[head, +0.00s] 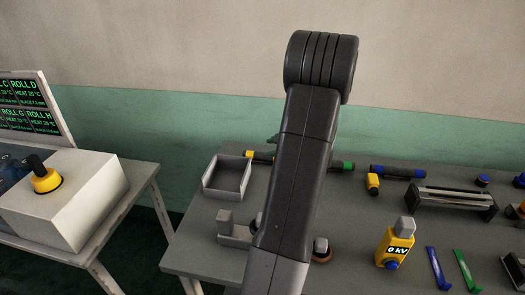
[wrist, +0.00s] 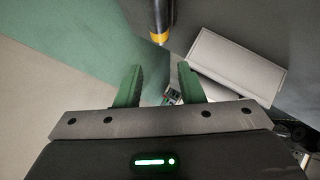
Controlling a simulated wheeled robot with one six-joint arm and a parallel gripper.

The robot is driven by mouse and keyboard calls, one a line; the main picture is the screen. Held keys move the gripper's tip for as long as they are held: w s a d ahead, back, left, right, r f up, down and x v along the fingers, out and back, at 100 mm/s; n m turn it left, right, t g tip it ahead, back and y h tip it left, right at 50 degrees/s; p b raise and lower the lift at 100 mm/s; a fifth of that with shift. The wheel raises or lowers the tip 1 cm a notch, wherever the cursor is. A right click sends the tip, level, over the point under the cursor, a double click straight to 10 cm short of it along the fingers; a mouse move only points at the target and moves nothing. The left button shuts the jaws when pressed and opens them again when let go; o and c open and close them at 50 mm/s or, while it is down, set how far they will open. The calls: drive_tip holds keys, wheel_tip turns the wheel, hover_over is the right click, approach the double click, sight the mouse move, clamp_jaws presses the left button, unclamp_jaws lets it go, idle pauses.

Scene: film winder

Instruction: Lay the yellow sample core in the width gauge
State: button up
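The yellow sample core, a dark rod with a yellow band near its end, lies at the back of the table in the head view (head: 250,154), partly hidden behind my arm. In the wrist view the core (wrist: 160,38) shows at the top edge, beyond the fingertips. My gripper (wrist: 160,78) has its two green fingers spread apart with nothing between them. In the head view my gripper is mostly hidden behind my arm. A long metal slotted fixture (head: 450,199) at the right may be the width gauge; I cannot tell for sure.
An open grey box (head: 228,190) stands just left of the core; it also shows in the wrist view (wrist: 236,66). Green-banded (head: 347,166) and blue-banded (head: 398,172) rods lie rightward. A yellow 0 kV meter (head: 394,247) stands in front. A grey bracket (head: 236,239) is front left.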

sight(250, 154)
drive_tip(key=x, duration=0.8)
drive_tip(key=shift+w+a+f, duration=0.1)
drive_tip(key=shift+w+a, duration=0.05)
drive_tip(key=shift+a, duration=0.05)
drive_tip(key=shift+p+x, duration=0.4)
drive_tip(key=shift+x, duration=2.35)
drive_tip(key=shift+d+f, duration=0.15)
drive_tip(key=shift+d, duration=0.05)
drive_tip(key=c, duration=0.6)
